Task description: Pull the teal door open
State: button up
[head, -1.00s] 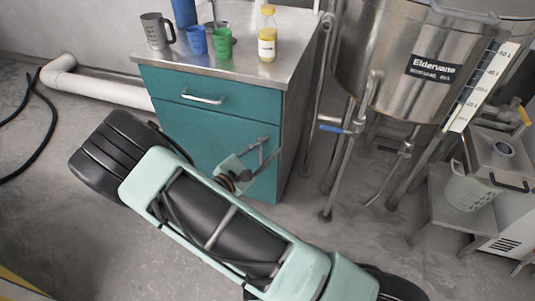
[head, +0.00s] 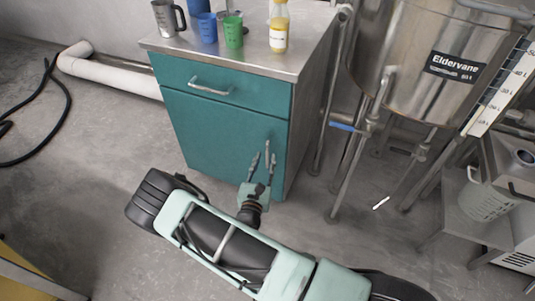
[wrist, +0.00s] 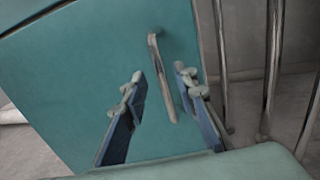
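The teal door (head: 217,133) is the lower front of a cabinet and looks shut. Its vertical metal handle (wrist: 160,75) is near the door's right edge; the handle also shows in the head view (head: 267,151). My gripper (wrist: 160,90) is open, with one finger on each side of the handle's line in the wrist view. In the head view my gripper (head: 262,164) points at the door, its fingertips close to the handle. I cannot tell whether the fingers touch the handle or how far along it they reach.
A teal drawer (head: 207,87) with a metal handle sits above the door. Cups and bottles stand on the metal top (head: 250,55). A steel tank (head: 430,75) with pipes and legs stands to the right. Floor (head: 90,200) in front and left is mostly clear.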

aim_at(267, 153)
jog(key=shift+w+d+b, duration=0.2)
jog(key=shift+w, duration=0.9)
jog(key=shift+w+d+b, duration=0.15)
jog(key=shift+w+b, duration=0.05)
jog(key=shift+w, duration=0.85)
jog(key=shift+c, duration=0.5)
grip_shut()
